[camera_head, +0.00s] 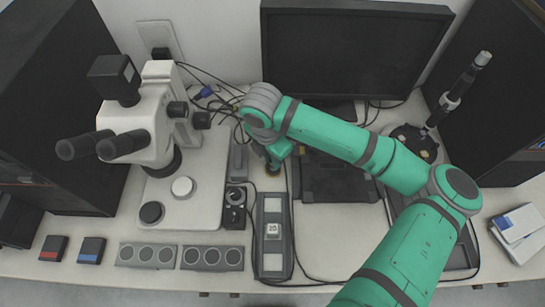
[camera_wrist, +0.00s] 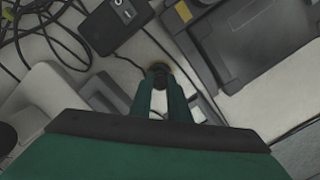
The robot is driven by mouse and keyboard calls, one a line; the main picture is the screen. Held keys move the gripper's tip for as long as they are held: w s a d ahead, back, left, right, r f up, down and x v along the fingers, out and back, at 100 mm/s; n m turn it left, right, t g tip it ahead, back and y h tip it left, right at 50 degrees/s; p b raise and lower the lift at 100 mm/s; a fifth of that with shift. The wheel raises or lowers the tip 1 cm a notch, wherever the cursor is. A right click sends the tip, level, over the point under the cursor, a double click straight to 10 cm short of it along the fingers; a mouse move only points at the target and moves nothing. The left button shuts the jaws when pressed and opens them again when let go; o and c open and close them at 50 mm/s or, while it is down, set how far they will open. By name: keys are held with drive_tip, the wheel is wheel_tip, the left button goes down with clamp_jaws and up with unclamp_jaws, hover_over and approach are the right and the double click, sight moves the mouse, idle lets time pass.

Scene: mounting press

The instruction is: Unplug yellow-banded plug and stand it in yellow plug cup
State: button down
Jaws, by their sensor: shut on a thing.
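My gripper (camera_head: 275,161) reaches down just right of the microscope base. In the wrist view my gripper (camera_wrist: 161,88) has its fingers shut on a small dark plug (camera_wrist: 160,69). A yellow-tan ring (camera_wrist: 172,66) shows around the plug's far side in the wrist view. The ring also shows below my gripper in the head view (camera_head: 273,172). I cannot tell whether this ring is the yellow plug cup's rim or the plug's band, nor how deep the plug sits. The fingers hide much of it.
The white microscope (camera_head: 160,120) stands at the left. A black monitor (camera_head: 350,45) is behind, with a dark unit (camera_head: 335,180) right of my gripper. A grey strip (camera_head: 273,262) lies in front. Loose cables (camera_wrist: 50,30) and a black box (camera_wrist: 115,24) are close by.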

drive_tip(key=shift+f, duration=0.25)
idle(0.4)
drive_tip(key=c, duration=1.6)
unclamp_jaws()
drive_tip(key=shift+o, duration=0.7)
drive_tip(key=o, duration=0.4)
drive_tip(key=shift+o, duration=0.2)
drive_tip(key=shift+r, duration=0.1)
drive_tip(key=shift+r, duration=3.65)
drive_tip(key=shift+s, duration=0.1)
